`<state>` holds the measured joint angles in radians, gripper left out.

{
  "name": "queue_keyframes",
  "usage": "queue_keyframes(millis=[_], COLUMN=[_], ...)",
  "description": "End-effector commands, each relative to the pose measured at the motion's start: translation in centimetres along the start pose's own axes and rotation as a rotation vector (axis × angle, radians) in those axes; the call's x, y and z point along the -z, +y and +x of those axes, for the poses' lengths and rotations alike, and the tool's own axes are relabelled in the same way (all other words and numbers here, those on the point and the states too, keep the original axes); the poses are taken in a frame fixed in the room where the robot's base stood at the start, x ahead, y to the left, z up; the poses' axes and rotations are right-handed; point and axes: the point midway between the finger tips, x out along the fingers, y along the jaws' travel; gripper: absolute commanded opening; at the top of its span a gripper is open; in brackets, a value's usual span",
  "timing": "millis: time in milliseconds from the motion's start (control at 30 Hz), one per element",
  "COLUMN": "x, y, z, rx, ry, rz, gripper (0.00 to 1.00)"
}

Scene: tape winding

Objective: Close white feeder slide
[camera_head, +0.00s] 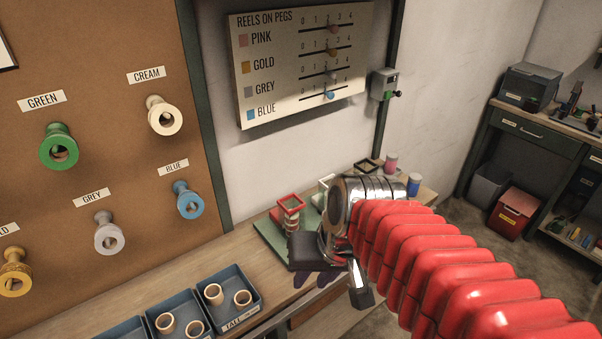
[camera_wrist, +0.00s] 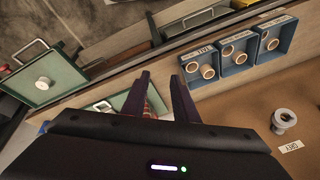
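My gripper (camera_head: 314,281) hangs over the front part of the workbench in the head view, beside the red feeder. In the wrist view its two dark purple fingers (camera_wrist: 160,78) stand apart with a gap and nothing clearly held between them. A white square feeder part (camera_head: 325,183) shows behind my wrist in the head view, mostly hidden, so I cannot tell how far its slide is out. The red feeder (camera_head: 290,204) stands upright on a green base (camera_head: 268,232). A dark square frame (camera_head: 367,166) is farther back.
Blue trays (camera_head: 235,314) with wooden rings lie along the bench, also in the wrist view (camera_wrist: 275,52). A green panel (camera_wrist: 55,88) with a white knob and metal handle shows at the wrist view's left. Pink (camera_head: 391,163) and blue spools (camera_head: 414,184) stand beyond my wrist.

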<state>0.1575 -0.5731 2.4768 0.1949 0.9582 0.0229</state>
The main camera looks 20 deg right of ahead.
Motion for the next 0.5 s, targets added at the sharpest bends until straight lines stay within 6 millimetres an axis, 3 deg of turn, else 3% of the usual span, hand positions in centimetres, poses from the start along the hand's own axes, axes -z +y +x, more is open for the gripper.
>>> queue_keyframes(millis=[233, 500], x=[0.3, 0.5], y=[-1.0, -1.1], z=[-3.2, -3.9], rx=[-0.068, -0.087], ry=[0.16, 0.199], rz=[-0.244, -0.3], gripper=[0.26, 0.26])
